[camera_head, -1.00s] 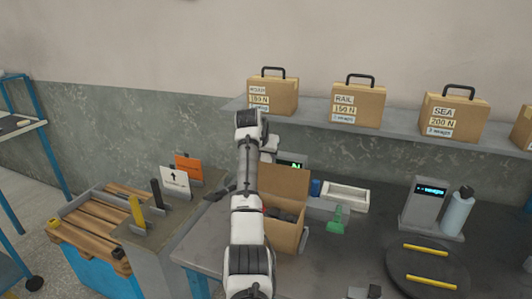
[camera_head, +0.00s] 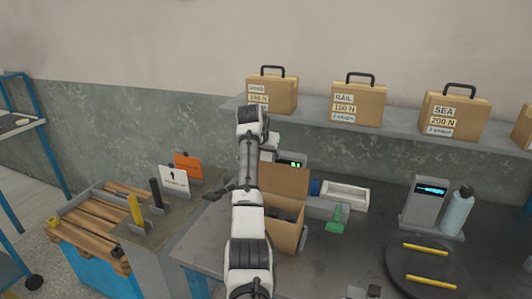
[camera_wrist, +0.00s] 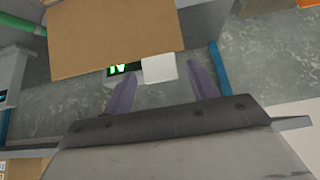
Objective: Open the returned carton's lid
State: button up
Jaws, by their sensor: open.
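The open-topped brown carton (camera_head: 287,232) stands on the grey bench, just right of my arm. Its lid (camera_head: 284,181) is raised, standing roughly upright at the back edge. Dark contents show inside, partly hidden by my arm. In the wrist view a broad brown cardboard panel (camera_wrist: 115,35), which looks like the lid, fills the upper left. My gripper (camera_wrist: 163,88) is open, its two purple fingers apart with nothing held between them. The panel lies just beyond the fingertips, with no clear contact. In the head view I cannot make out the fingers.
A small green-lit display (camera_head: 291,163) stands behind the carton. A white tray (camera_head: 346,193) and a green tool (camera_head: 337,219) lie to its right. Cards and upright posts stand left. Handled cartons line the shelf above. A round dark plate (camera_head: 427,270) is at right.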

jog(key=b+v, duration=0.4)
jog(key=v, duration=0.9)
jog(key=shift+s+r+b, duration=0.25)
jog(key=shift+r+b, duration=0.05)
jog(key=shift+b, duration=0.05)
jog(key=shift+a, duration=0.15)
